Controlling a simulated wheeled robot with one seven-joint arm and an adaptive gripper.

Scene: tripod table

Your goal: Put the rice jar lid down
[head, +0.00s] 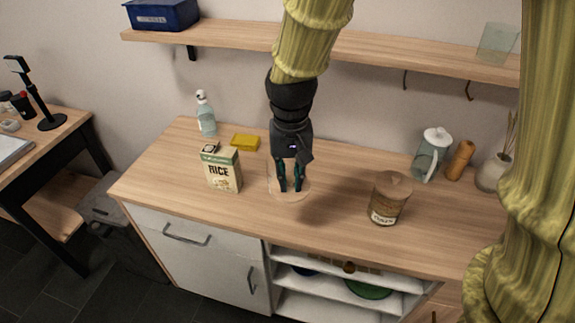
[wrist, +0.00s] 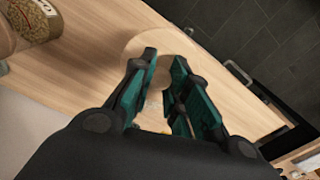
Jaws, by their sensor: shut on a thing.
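The rice jar lid (head: 291,196) is a pale round disc on or just above the counter. In the wrist view the lid (wrist: 165,38) shows beyond my fingertips. My gripper (head: 291,187) points down over the lid and is shut on it. The part between my fingers is hard to make out, and I cannot tell whether the lid touches the counter. A labelled jar (head: 387,203) with tan contents stands upright to the right, apart from my gripper. It also shows at the upper left of the wrist view (wrist: 35,25).
The wooden counter (head: 335,222) is clear between the lid and the jar. A rice box (head: 223,172), yellow sponge (head: 245,142) and soap bottle (head: 206,118) stand left. A glass pitcher (head: 428,160), wooden mill (head: 460,160) and vase (head: 490,173) stand right. A shelf (head: 385,52) runs above.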

